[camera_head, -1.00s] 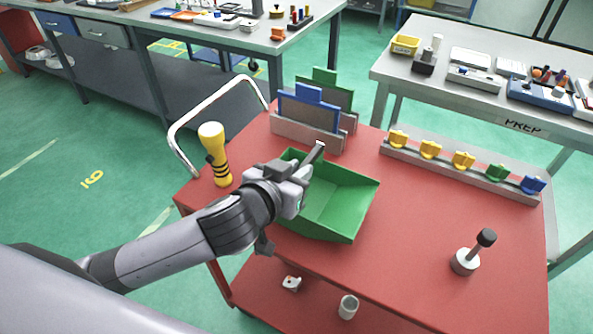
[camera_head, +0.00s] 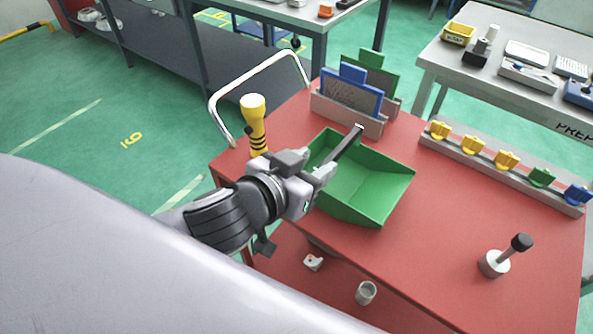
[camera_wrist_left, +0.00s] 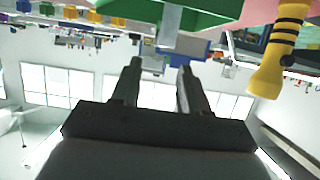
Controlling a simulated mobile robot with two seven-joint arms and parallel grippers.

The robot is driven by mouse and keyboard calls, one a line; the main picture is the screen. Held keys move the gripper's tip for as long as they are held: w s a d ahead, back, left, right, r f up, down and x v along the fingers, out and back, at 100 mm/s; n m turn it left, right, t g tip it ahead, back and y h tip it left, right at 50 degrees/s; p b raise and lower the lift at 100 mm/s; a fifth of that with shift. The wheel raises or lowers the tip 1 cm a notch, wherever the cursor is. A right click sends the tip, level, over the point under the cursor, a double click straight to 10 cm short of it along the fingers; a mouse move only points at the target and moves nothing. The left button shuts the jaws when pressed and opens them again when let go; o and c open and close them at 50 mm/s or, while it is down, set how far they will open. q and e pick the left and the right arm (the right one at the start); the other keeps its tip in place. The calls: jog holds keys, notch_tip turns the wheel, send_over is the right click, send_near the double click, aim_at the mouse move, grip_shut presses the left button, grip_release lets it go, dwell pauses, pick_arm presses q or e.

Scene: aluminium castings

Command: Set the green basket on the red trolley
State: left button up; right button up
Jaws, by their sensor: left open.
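The green basket (camera_head: 378,180) rests upright on the top of the red trolley (camera_head: 440,230), near its left part, and looks empty. My left gripper (camera_head: 350,140) is at the basket's left side, with a dark finger reaching across its rear left part in the head view. In the left wrist view my left gripper (camera_wrist_left: 160,70) shows two separated fingers with nothing held between them. Green of the basket (camera_wrist_left: 205,18) shows at the top edge there, beyond the fingertips. I cannot tell whether the gripper touches the basket. My right gripper is not in view.
A yellow, black-banded tool (camera_head: 254,122) stands left of the basket. A rack with blue and green plates (camera_head: 362,90) stands behind it. A rail of coloured pieces (camera_head: 505,160) and a black-topped grey part (camera_head: 495,263) are to the right. The trolley's right middle is clear.

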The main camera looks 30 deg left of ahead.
pick_arm(q)
jog(key=shift+p+v, duration=1.65)
jog(key=shift+v, duration=0.65)
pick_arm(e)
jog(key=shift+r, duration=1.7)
